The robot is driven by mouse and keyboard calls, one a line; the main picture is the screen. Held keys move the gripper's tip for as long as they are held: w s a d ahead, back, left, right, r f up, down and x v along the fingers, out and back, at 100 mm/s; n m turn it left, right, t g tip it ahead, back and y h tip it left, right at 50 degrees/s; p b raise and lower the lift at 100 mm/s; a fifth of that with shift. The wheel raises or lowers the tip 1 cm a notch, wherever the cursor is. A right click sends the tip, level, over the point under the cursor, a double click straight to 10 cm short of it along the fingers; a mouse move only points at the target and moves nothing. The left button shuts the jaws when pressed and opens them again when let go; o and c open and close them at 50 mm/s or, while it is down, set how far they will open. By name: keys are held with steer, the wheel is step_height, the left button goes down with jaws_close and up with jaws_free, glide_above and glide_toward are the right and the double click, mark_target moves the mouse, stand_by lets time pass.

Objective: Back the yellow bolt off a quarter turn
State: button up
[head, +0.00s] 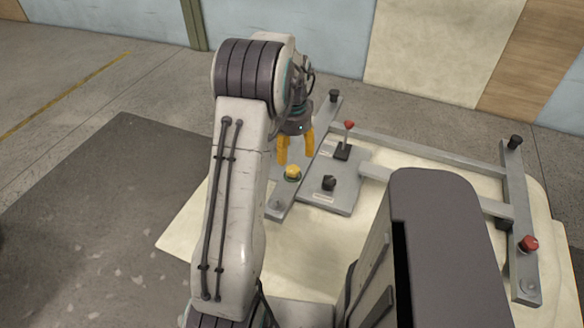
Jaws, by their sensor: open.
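The yellow bolt (292,172) sits on the left grey bar (298,191) of the metal frame, with a darker ring around its base. My gripper (296,158) points down with its two yellow-orange fingers spread apart and nothing between them. The fingertips are above and just behind the bolt in the head view. They look apart from it, but the exact height gap is hard to tell.
A grey plate (347,198) right of the bolt carries a black knob (329,183) and a red-tipped lever (346,140). A red knob (529,244) sits on the right bar. The frame lies on a cream shell (190,226). My own body hides the front middle.

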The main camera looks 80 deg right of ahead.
mark_target(293, 169)
steer(key=shift+f, duration=3.55)
steer(key=c, duration=1.2)
